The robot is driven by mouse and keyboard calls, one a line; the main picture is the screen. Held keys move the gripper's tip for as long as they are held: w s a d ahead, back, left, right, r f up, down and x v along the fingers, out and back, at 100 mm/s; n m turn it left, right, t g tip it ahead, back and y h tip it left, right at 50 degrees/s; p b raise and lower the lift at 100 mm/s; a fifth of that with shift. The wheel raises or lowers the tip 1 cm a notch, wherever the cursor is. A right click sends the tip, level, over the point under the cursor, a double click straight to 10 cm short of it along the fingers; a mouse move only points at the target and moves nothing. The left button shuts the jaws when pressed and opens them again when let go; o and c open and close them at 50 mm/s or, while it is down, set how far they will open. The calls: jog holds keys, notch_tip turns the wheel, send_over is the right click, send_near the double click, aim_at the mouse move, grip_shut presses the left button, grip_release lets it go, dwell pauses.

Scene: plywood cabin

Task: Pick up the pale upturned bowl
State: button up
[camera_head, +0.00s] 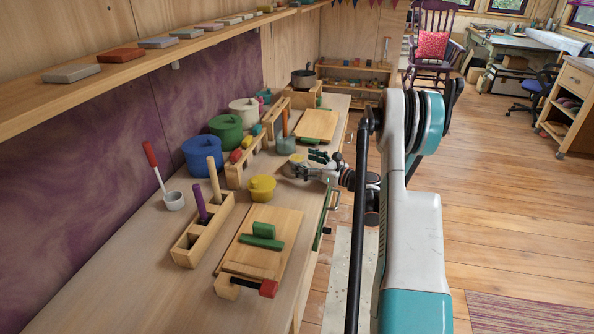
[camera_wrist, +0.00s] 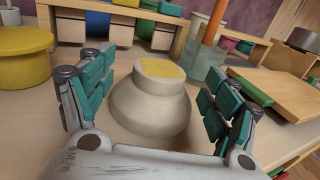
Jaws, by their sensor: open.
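The pale upturned bowl (camera_wrist: 148,108) stands rim-down on the wooden bench in the wrist view, with a yellow patch on its raised foot. My gripper (camera_wrist: 155,78) is open, with one teal-padded finger on each side of the bowl. A gap shows between the bowl and each finger.
A yellow lidded pot (camera_wrist: 20,58) stands left of the bowl. A glass jar with an orange stick (camera_wrist: 203,52) stands close behind on the right. A wooden board (camera_wrist: 285,92) lies at right. A wooden rack (camera_wrist: 110,18) stands behind. The purple wall (camera_head: 200,90) bounds the bench.

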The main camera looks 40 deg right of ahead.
jog(key=shift+w+a, duration=0.1)
jog(key=shift+w, duration=0.35)
jog(key=c, duration=1.5)
jog(key=shift+c, duration=0.2)
